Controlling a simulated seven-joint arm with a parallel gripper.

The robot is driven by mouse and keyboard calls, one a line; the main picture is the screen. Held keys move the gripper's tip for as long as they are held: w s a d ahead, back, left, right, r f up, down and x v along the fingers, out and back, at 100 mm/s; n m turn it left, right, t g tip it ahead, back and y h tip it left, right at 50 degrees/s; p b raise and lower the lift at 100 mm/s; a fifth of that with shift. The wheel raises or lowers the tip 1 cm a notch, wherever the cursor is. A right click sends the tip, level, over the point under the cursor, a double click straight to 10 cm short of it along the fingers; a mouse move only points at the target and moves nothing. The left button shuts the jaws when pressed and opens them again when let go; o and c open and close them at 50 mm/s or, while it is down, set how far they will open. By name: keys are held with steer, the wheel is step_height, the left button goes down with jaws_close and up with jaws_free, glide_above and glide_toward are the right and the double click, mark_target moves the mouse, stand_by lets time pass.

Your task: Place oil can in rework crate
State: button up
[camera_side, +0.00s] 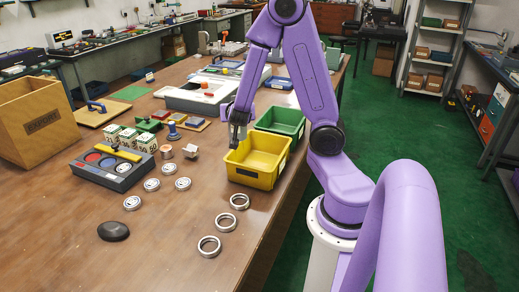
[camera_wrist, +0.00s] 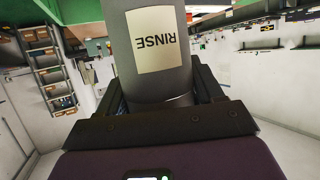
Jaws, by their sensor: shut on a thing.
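My gripper (camera_side: 238,132) is at the left rim of the yellow crate (camera_side: 278,178), a little above it. In the wrist view my gripper (camera_wrist: 160,98) is shut on a grey cylinder (camera_wrist: 153,92) with a cream label reading RINSE, upside down in that view. Its far end is cut off by the picture edge, and I cannot tell from its look whether it is the oil can. The green crate (camera_side: 302,128) stands just behind the yellow one. A wooden crate (camera_side: 22,103) at the far left has dark lettering like EXPORT. I read no rework label.
Several bearing rings (camera_side: 209,246) lie on the wooden table (camera_side: 165,235), near a dark mouse-like object (camera_side: 113,231). A grey tray with coloured discs (camera_side: 88,171) and small boxes (camera_side: 128,138) stand left of the gripper. The table's right edge runs close beside the yellow crate.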

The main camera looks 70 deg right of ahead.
steer(key=s+d+m+g+h, duration=0.1)
steer(key=s+d+m+g, duration=0.25)
steer(key=s+d, duration=0.2)
steer(key=shift+n, duration=0.35)
steer(key=shift+w+d+f, duration=0.1)
steer(key=shift+w+f, duration=0.1)
steer(key=shift+f, duration=2.65)
steer(key=shift+w+f, duration=0.2)
steer(key=shift+f, duration=2.65)
steer(key=shift+w+d+f, duration=0.1)
steer(key=shift+w+f, duration=0.1)
steer(key=shift+f, duration=2.65)
steer(key=shift+f, duration=0.15)
steer(key=o, duration=1.2)
steer(key=shift+o, duration=0.2)
